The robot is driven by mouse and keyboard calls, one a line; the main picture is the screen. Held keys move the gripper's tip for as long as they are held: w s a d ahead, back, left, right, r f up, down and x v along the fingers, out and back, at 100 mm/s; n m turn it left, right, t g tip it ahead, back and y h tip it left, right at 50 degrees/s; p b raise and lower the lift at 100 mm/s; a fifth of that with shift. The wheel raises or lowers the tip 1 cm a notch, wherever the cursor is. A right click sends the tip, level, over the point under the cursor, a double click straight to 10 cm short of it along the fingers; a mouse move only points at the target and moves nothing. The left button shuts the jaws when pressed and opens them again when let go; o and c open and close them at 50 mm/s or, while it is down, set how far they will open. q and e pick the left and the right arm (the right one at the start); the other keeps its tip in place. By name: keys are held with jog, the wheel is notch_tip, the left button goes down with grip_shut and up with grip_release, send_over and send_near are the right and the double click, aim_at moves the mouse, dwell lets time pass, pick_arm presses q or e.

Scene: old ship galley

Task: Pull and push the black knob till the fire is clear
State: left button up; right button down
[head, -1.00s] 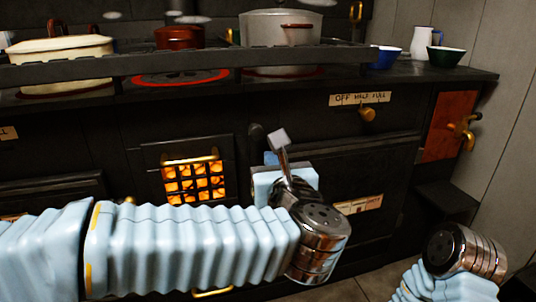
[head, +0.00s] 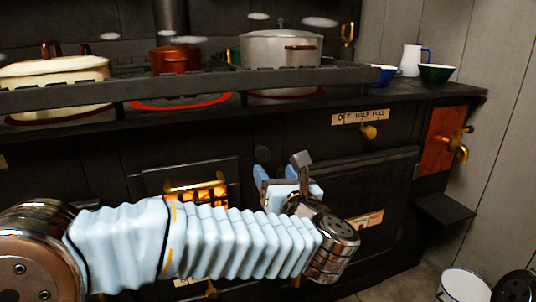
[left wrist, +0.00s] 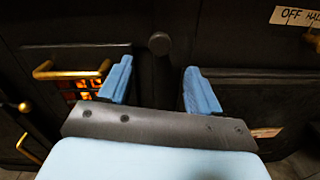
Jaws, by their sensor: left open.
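The black knob (head: 262,155) is a small dark round knob on the black stove front, right of the fire grate. In the left wrist view the knob (left wrist: 159,43) is ahead of my left gripper (left wrist: 158,72), between and just beyond the two blue fingers. The fingers are apart with nothing between them. In the head view my left gripper (head: 282,175) is just below and right of the knob. The fire (head: 205,193) glows orange behind a barred grate, partly hidden by my left arm. My right gripper is not in view.
A brass knob (head: 368,131) sits by an OFF HALF FULL label. A brass tap (head: 458,146) is at the right. Pots, including a grey one (head: 281,48), stand on the railed stove top. A white bucket (head: 463,286) is on the floor. A brass handle (left wrist: 72,72) crosses the grate.

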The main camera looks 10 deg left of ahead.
aim_at(264, 156)
pick_arm(q)
jog(key=x, duration=1)
jog(key=shift+p, duration=0.3)
grip_shut()
